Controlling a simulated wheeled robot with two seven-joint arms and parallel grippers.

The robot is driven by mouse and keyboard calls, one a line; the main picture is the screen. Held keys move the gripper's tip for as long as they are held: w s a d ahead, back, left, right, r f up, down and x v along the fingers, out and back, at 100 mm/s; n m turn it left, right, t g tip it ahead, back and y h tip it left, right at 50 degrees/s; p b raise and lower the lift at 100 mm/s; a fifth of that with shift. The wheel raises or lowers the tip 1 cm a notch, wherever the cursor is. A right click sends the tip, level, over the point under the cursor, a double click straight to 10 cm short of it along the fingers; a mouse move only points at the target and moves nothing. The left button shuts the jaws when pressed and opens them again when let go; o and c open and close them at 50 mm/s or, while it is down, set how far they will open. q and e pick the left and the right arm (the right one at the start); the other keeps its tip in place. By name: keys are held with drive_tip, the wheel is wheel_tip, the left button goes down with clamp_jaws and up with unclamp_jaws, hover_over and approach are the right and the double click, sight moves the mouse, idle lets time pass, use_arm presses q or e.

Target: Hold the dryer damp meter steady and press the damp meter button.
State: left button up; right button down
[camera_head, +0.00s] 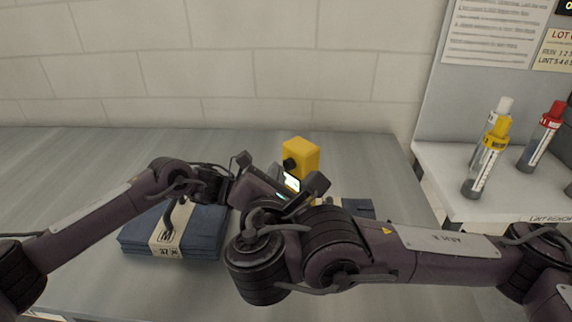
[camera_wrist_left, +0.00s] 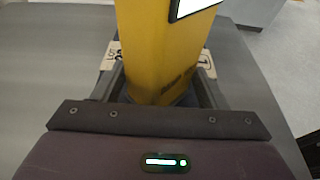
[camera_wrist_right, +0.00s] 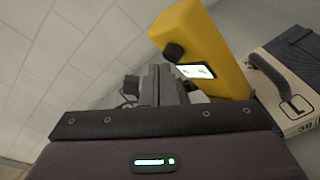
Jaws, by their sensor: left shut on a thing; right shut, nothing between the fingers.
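The yellow damp meter (camera_head: 302,153) stands about upright above the table in the head view, with a black round button (camera_head: 290,164) and a lit display (camera_head: 291,182). My left gripper (camera_wrist_left: 158,92) is shut on the meter's lower body (camera_wrist_left: 160,40). My right gripper (camera_wrist_right: 163,75) is shut and empty, its tips beside the meter (camera_wrist_right: 205,45) and just below the black button (camera_wrist_right: 174,52) in the right wrist view. I cannot tell whether they touch it. In the head view my right arm hides the meter's lower part.
A folded blue stack (camera_head: 200,232) with a paper band lies on the grey table (camera_head: 95,165). A white side shelf (camera_head: 500,200) at the right holds several capped bottles (camera_head: 487,160). The back left of the table is clear.

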drive_tip(key=shift+w+d, duration=0.35)
drive_tip(key=shift+w, duration=0.05)
idle(0.8)
idle(0.3)
drive_tip(key=shift+s+a, duration=0.65)
drive_tip(key=shift+s, duration=0.05)
drive_tip(key=shift+s+a, duration=1.75)
drive_tip(key=shift+a, duration=0.05)
use_arm(q)
drive_tip(key=o, duration=0.8)
drive_tip(key=shift+o, duration=0.2)
